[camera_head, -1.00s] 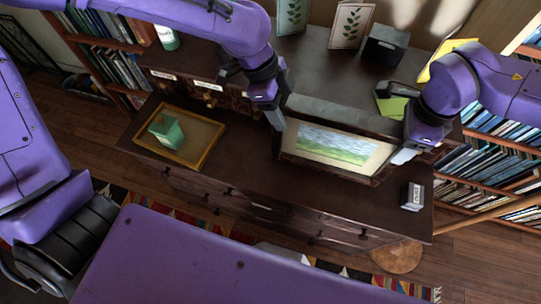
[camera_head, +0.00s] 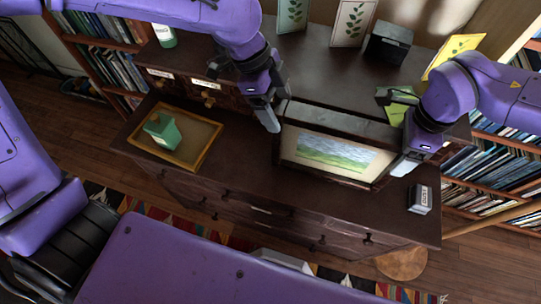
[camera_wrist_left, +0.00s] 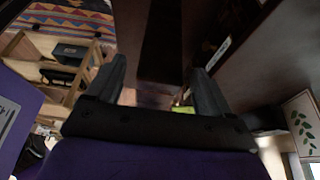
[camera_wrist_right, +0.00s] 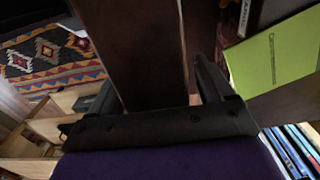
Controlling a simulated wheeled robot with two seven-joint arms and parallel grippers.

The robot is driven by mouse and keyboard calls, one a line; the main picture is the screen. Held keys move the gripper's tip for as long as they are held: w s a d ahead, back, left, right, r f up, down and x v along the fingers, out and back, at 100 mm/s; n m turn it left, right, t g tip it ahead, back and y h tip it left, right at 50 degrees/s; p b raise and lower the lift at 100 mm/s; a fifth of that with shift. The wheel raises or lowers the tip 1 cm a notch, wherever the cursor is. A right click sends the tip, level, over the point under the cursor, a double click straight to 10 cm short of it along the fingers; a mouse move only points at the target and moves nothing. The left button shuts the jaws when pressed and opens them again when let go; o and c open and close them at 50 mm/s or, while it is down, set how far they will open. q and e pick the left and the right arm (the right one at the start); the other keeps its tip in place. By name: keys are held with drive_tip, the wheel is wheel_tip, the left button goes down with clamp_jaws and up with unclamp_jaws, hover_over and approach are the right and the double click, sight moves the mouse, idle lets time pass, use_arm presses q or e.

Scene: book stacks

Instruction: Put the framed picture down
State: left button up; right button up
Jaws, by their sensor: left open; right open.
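The framed picture (camera_head: 330,153), a landscape with blue sky and green grass in a dark frame, stands upright on the dark wooden desk against the raised back part. My left gripper (camera_head: 270,122) is open beside the frame's left edge. My right gripper (camera_head: 408,160) is open beside its right edge. In the left wrist view, the dark frame edge (camera_wrist_left: 160,45) lies between the spread fingers. In the right wrist view, the dark frame edge (camera_wrist_right: 140,50) also lies between the spread fingers. Contact with the fingers cannot be told.
A small grey box (camera_head: 420,198) stands near the right edge. A yellow-green booklet (camera_head: 398,108) and a black box (camera_head: 387,43) are behind. The desk's front middle is clear.

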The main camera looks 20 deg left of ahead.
wheel_tip(320, 180, up, 12)
drive_tip(key=shift+s+r, duration=0.1)
use_arm(q)
drive_tip(key=v, duration=0.8)
drive_tip(key=shift+r, duration=0.2)
drive_tip(key=shift+s+a, duration=0.1)
